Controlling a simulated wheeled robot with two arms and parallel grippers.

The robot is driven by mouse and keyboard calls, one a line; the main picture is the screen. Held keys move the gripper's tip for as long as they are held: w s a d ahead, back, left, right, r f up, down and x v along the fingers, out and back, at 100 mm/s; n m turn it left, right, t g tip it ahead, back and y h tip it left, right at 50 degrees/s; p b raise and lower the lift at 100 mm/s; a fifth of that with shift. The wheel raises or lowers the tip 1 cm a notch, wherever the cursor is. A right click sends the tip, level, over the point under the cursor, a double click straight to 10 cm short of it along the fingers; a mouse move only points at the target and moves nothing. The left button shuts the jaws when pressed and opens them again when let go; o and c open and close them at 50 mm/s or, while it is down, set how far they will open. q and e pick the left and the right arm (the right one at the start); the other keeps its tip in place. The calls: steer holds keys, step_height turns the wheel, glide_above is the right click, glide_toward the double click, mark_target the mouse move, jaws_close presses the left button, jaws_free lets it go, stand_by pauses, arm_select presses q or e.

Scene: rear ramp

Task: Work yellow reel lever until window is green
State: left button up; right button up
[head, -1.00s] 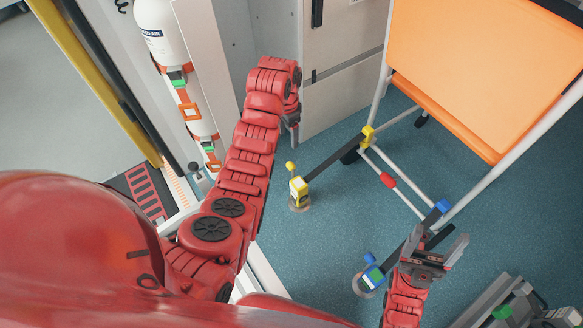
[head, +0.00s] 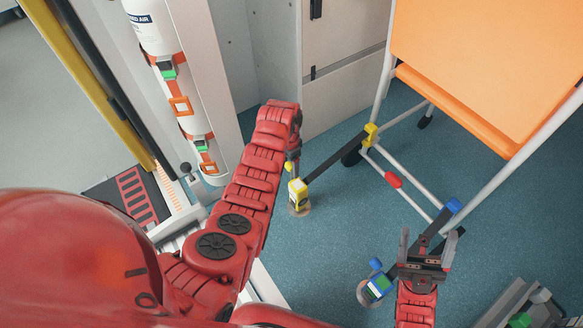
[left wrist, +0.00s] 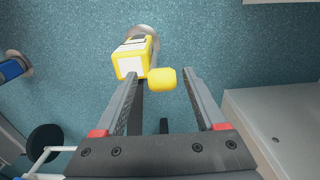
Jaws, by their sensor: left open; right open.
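The yellow reel (head: 299,191) sits on the floor, its black strap running to a yellow hook on the trolley. In the left wrist view the reel (left wrist: 133,58) shows a pale face; I see no green on it. Its lever ends in a yellow knob (left wrist: 162,79), which shows between the fingertips of my open left gripper (left wrist: 161,76); whether they touch it I cannot tell. In the head view my left gripper (head: 294,152) is partly hidden by its own arm, just above the reel. My right gripper (head: 430,246) is open and empty, near the blue reel (head: 378,286).
The trolley (head: 480,70) with an orange panel stands at the right, strapped to both reels. A grey cabinet (head: 342,60) stands behind. The blue floor between the reels is clear.

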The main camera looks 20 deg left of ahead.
arm_select(q)
steer(key=shift+f, duration=0.1)
jaws_close()
stand_by(0.4)
steer(key=shift+d, duration=0.1)
stand_by(0.9)
